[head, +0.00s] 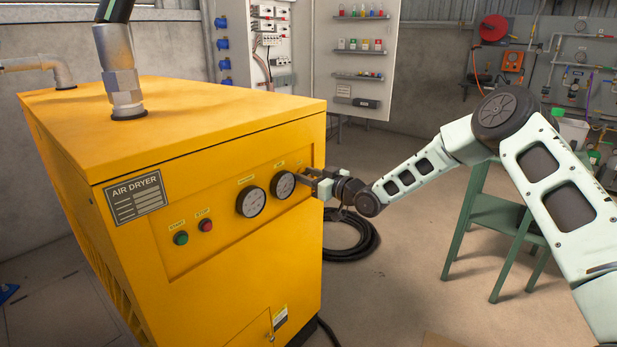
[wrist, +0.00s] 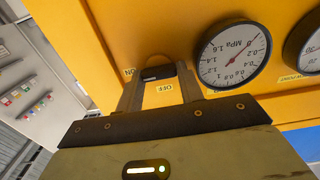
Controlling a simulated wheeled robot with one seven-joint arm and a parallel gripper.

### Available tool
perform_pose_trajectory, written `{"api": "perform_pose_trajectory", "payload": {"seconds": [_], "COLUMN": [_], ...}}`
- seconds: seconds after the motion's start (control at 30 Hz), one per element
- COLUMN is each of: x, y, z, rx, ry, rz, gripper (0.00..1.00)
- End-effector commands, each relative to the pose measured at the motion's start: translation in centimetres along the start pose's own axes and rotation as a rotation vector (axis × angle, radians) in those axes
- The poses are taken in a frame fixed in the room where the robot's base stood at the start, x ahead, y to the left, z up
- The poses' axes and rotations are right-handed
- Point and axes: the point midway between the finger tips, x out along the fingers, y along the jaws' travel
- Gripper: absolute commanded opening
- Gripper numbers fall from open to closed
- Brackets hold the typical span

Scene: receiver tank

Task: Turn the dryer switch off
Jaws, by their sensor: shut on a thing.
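The yellow air dryer (head: 225,215) stands at the left in the head view, with a nameplate reading AIR DRYER. In the wrist view its panel appears upside down. A small black switch (wrist: 158,73) sits on that panel, with an ON label (wrist: 129,72) to its left and an OFF label (wrist: 165,88) just below it. My gripper (wrist: 159,80) has a finger on each side of the switch and is shut on it. In the head view my gripper (head: 314,184) is at the panel's right end and hides the switch. I cannot tell which setting the switch is in.
A pressure gauge (wrist: 234,55) is close beside my right finger in the wrist view. Green (head: 181,238) and red (head: 206,225) buttons are further left in the head view.

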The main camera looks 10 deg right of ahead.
Motion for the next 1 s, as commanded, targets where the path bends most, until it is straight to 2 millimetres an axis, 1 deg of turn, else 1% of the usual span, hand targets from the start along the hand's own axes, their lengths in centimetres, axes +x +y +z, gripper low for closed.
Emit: {"api": "perform_pose_trajectory", "payload": {"seconds": [0.17,0.37,1.0], "x": [0.00,0.03,0.00], "y": [-0.08,-0.22,-0.44], "z": [0.23,0.43,0.77], "rx": [-0.065,-0.208,-0.812], "ry": [0.001,0.001,0.002], "rz": [-0.001,-0.003,-0.001], "gripper": [0.14,0.14,0.14]}}
